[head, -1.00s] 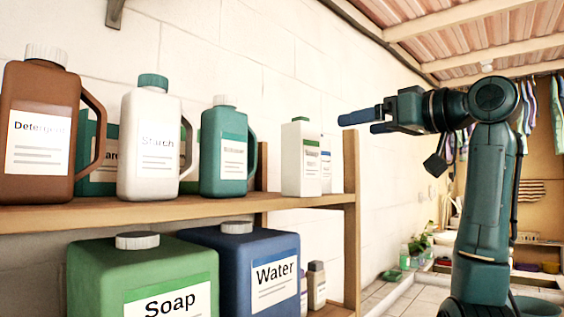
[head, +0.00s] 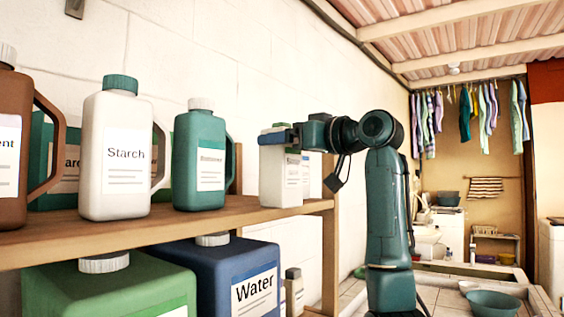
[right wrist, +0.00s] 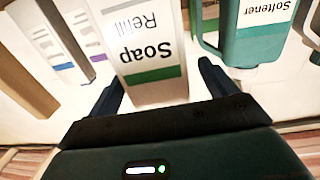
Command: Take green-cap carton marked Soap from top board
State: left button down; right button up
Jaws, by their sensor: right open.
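The white Soap Refill carton (head: 280,180) stands upright at the right end of the top board (head: 150,229). My right gripper (right wrist: 162,73) is open, with one finger on each side of the carton's upper part. I cannot tell whether either finger touches it. My left gripper is not in view.
A teal Softener jug (head: 199,160), white Starch jug (head: 115,150) and brown jug (head: 12,150) stand left of the carton. Another white carton (head: 313,175) is close behind it. Below are a green container (head: 105,285) and blue Water container (head: 222,270).

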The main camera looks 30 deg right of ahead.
jog(key=p+x, duration=0.1)
jog(key=x, duration=0.2)
jog(key=shift+w+f, duration=0.1)
jog(key=shift+w, duration=0.3)
jog(key=shift+d, duration=0.1)
jog(key=c, duration=1.5)
